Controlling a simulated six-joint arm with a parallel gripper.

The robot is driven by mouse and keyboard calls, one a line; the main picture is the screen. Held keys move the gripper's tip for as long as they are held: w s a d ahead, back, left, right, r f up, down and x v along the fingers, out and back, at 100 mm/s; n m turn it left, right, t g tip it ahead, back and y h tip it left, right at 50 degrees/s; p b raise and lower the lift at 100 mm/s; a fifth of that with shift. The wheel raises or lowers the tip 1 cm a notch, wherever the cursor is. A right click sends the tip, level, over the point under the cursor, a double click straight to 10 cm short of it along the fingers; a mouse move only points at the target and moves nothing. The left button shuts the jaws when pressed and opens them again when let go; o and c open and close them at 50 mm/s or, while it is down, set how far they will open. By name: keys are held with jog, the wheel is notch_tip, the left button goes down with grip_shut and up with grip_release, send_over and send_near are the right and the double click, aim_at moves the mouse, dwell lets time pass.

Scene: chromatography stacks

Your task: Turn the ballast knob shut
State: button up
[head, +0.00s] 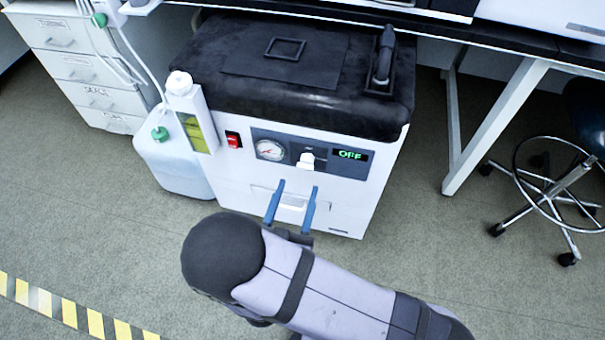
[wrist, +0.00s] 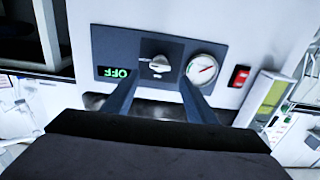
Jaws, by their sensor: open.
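The ballast knob (head: 306,159) is a small pale knob in the middle of the dark panel (head: 285,154) on the front of the white pump cabinet. In the wrist view the knob (wrist: 159,64) shows between my two fingers, ahead of their tips. My gripper (head: 294,184) is open and empty, with two blue fingers pointing at the cabinet front just below the knob. In the wrist view my gripper (wrist: 158,78) has a finger on each side of the knob; I cannot tell that either touches it.
A round gauge (head: 269,150) and a green OFF display (head: 351,155) flank the knob. A red switch (head: 233,140) sits farther left. A white jug (head: 172,160) with tubing stands left of the cabinet. A bench leg (head: 490,130) and stool (head: 560,190) stand right. Floor in front is clear.

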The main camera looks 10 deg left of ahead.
aim_at(304, 168)
jog(key=shift+w+b, duration=0.5)
jog(key=shift+w, duration=2.5)
jog(key=shift+c, duration=0.7)
jog(key=c, duration=0.9)
